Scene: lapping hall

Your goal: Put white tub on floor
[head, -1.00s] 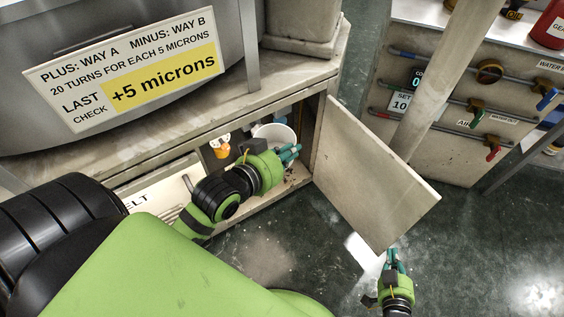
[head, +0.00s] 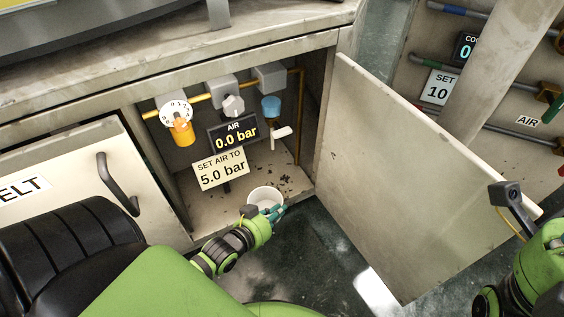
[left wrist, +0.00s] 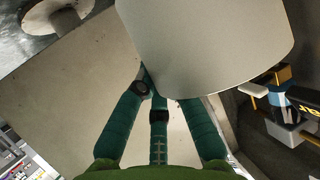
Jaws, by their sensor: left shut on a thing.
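The white tub (head: 264,194) shows in the head view at the front edge of the open cabinet. My left gripper (head: 272,213) is shut on it from the front, and the gripper hides its lower part. In the left wrist view the tub (left wrist: 215,45) fills the upper middle, against the teal fingers (left wrist: 160,95). The dark green floor (head: 275,260) shows below the cabinet. Part of my right gripper (head: 535,255) shows at the right edge beside the door; its fingertips cannot be made out.
The cabinet's open door (head: 400,180) stands out to the right. Inside are a dial (head: 176,112), an air display (head: 233,132), a "5.0 bar" sign (head: 221,169) and a blue-topped valve (head: 271,107). A closed handled panel (head: 75,190) is left. Floor shows between cabinet and door.

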